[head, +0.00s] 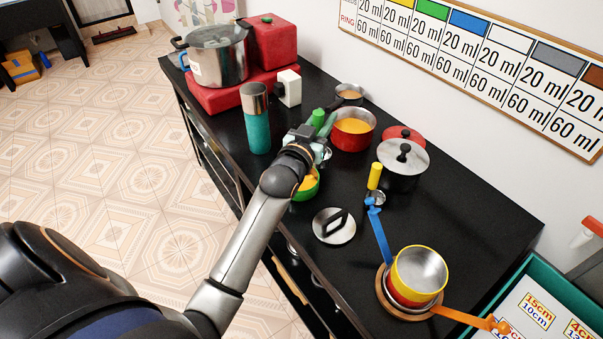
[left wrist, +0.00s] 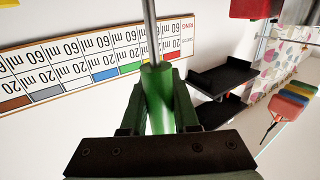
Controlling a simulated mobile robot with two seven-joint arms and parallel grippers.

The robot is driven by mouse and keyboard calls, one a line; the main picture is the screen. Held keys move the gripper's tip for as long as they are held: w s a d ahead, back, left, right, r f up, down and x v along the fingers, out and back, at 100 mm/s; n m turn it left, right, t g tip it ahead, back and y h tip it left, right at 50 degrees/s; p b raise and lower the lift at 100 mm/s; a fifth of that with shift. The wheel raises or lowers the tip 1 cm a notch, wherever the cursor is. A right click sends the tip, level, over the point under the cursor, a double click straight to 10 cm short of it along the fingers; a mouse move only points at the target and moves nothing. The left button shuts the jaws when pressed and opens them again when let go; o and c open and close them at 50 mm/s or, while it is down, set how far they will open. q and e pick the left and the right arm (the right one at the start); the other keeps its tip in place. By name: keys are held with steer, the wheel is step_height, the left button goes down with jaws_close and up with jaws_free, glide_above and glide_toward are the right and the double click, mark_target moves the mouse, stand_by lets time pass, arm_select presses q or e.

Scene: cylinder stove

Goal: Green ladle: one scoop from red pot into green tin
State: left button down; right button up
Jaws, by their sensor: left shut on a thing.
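My left gripper (head: 318,140) is shut on the green handle of the ladle (head: 318,118), which sticks up between its fingers. In the left wrist view the green handle (left wrist: 160,100) lies between the fingers, and a thin metal rod runs out of it. The ladle's bowl cannot be made out clearly in the head view. The red pot (head: 353,142), with orange-yellow contents, stands just right of the gripper. The green tin (head: 308,194) stands below the wrist, partly hidden by it, with orange-yellow contents showing. My right gripper is out of view.
A teal bottle (head: 256,135) stands left of the gripper and a lidded pot (head: 402,170) to the right. A yellow-handled ladle (head: 375,176) and a loose lid (head: 330,236) lie nearer. Stacked pots (head: 420,270) stand near the front.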

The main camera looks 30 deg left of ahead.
mark_target(321, 113)
arm_select(q)
steer(key=shift+r, duration=1.55)
